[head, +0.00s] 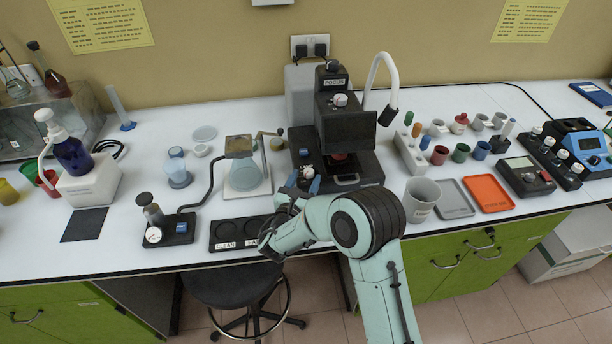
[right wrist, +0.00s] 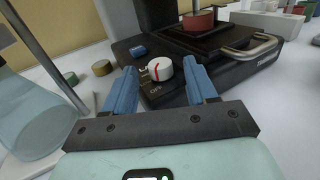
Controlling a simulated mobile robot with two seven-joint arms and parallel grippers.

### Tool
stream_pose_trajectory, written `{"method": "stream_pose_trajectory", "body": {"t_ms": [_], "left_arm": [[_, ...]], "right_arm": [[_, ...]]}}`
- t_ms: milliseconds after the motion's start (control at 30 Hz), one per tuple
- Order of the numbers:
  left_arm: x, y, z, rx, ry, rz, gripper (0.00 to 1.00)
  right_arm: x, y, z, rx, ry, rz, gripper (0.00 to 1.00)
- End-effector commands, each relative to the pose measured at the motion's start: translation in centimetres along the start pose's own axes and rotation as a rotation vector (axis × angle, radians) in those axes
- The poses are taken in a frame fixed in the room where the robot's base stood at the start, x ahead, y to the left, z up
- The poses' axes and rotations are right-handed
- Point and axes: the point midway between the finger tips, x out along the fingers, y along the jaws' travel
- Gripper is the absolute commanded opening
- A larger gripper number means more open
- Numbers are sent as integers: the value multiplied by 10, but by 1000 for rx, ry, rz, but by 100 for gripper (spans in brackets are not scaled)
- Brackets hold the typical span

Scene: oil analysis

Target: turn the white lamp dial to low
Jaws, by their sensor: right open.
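The white lamp dial (right wrist: 160,69) is a round knob with a red line on top, on the front corner of the black microscope base (right wrist: 240,62). The word OFF is printed on the base just in front of it. In the head view the dial (head: 308,172) is small, at the left front of the base. My right gripper (right wrist: 159,66) is open, its two blue fingers on either side of the dial, with gaps visible; I cannot tell whether they touch it. In the head view the right gripper (head: 303,183) is by the base's front left corner. My left gripper is out of view.
A glass flask (head: 245,177) stands close left of the right gripper. The CLEAN tray (head: 225,236) lies at the table's front edge. A grey cup (head: 421,198) stands to the right of my arm. A metal handle (right wrist: 255,46) sticks out from the microscope base.

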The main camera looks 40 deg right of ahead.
Motion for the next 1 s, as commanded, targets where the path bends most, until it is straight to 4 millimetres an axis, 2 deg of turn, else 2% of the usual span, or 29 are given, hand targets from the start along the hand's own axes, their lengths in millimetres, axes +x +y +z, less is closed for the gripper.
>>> {"method": "stream_pose_trajectory", "body": {"t_ms": [167, 433, 467, 600, 633, 1000], "left_arm": [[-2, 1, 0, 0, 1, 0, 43], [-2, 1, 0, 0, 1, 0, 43], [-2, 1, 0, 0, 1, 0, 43], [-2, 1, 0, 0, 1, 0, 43], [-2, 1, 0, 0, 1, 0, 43], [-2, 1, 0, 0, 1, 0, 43]], "right_arm": [[13, 0, 0, 0, -1, 0, 57], [14, 0, 0, 0, 0, 1, 57], [14, 0, 0, 0, 0, 1, 54], [14, 0, 0, 0, 0, 1, 8], [14, 0, 0, 0, 0, 1, 1], [13, 3, 0, 0, 0, -46, 1]]}}
